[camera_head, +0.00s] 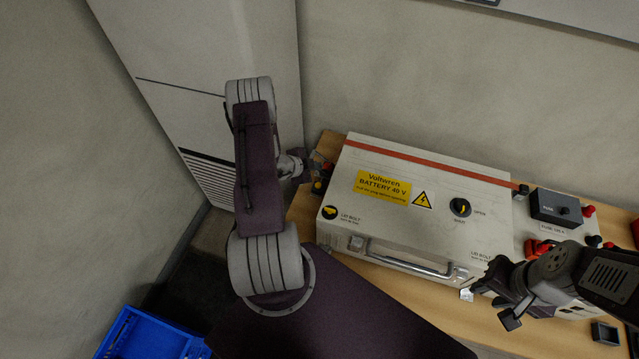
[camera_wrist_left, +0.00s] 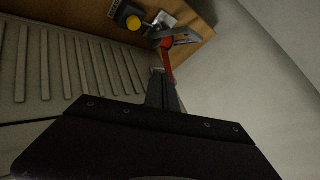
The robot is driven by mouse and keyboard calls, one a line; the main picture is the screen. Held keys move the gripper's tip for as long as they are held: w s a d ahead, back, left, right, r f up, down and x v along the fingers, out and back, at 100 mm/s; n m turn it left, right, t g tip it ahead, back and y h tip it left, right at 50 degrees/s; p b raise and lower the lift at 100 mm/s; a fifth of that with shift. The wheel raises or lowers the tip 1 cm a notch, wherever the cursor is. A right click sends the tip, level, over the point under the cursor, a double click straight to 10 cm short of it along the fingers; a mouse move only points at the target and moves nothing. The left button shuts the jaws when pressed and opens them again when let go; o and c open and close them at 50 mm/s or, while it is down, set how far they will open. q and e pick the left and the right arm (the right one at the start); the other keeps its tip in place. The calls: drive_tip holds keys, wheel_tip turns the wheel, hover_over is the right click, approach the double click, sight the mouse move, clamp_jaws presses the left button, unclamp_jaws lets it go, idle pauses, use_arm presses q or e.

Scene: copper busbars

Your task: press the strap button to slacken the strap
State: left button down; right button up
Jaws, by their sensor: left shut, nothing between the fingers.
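A yellow round button (camera_wrist_left: 134,23) on a dark housing sits on the wooden surface at the top of the left wrist view. Beside it, a red strap (camera_wrist_left: 167,62) runs under a grey metal lever or buckle (camera_wrist_left: 176,39). In the head view this hardware is small at the table's left end, partly hidden by my arm. My left gripper (camera_wrist_left: 164,92) is shut and empty; its fingertips point toward the strap, with the button farther up and left. Contact cannot be told. My right gripper (camera_head: 497,296) is open near the front right of the battery case.
The white battery case (camera_head: 405,229) with a front handle (camera_head: 403,262) fills the table's middle. A fuse box (camera_head: 555,207) and red terminals stand to its right. A tall grey cabinet (camera_head: 195,45) is behind my left arm. A blue crate (camera_head: 140,335) is on the floor at lower left.

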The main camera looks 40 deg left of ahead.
use_arm(q)
drive_tip(key=b, duration=0.7)
hover_over(316, 187)
wheel_tip(316, 187, down, 9)
drive_tip(key=shift+r, duration=0.2)
drive_tip(key=shift+f+b, duration=0.15)
drive_tip(key=shift+b, duration=0.15)
idle(1.2)
drive_tip(key=shift+f, duration=0.4)
drive_tip(key=shift+f+b, duration=0.6)
drive_tip(key=shift+b, duration=0.15)
idle(0.3)
idle(0.3)
drive_tip(key=shift+r+p, duration=0.9)
drive_tip(key=shift+r, duration=0.15)
drive_tip(key=shift+r, duration=0.1)
